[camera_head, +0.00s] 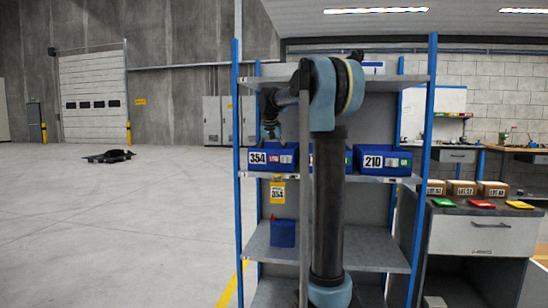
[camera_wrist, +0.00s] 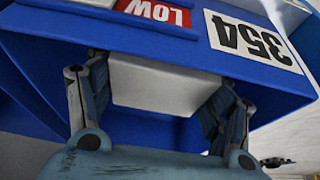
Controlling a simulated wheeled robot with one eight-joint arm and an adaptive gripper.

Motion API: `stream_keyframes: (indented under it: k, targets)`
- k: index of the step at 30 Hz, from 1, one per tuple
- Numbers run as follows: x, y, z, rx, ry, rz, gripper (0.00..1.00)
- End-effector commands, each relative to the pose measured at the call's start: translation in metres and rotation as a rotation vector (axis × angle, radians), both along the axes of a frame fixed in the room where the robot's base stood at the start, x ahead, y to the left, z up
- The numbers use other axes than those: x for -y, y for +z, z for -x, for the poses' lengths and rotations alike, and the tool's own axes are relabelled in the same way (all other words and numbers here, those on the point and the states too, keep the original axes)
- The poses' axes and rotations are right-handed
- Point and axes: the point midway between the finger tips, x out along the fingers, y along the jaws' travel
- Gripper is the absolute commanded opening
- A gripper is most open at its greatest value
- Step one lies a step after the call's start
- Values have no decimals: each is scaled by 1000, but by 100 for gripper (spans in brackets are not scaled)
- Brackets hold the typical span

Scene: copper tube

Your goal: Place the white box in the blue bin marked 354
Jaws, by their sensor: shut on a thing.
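The blue bin marked 354 (camera_head: 286,162) stands at the left of the shelf's middle level. It fills much of the wrist view (camera_wrist: 150,38), with its label upside down. My gripper (camera_head: 270,128) is above this bin in the head view. In the wrist view my gripper (camera_wrist: 160,95) is shut on the white box (camera_wrist: 155,88), one finger on each side. The box is beside the edge of the labelled bin wall, with blue bin surface around it. It seems partly inside the bin, but its depth and contact with the bin cannot be told. The box cannot be made out in the head view.
A blue bin marked 210 (camera_head: 381,161) stands to the right on the same shelf. My arm hides the shelf's centre. Blue uprights (camera_head: 238,200) frame the rack. A yellow 354 tag (camera_head: 277,195) hangs below, above another blue container (camera_head: 283,233). Floor at left is mostly clear.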

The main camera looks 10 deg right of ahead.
Motion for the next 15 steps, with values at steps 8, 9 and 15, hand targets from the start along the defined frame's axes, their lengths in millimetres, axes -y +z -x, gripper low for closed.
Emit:
stream_keyframes:
  k: [8,9,15]
  targets:
    - [0,-7,0,1,0,0,35]
    - [0,-8,0,1,0,0,35]
    - [0,-9,0,1,0,0,84]
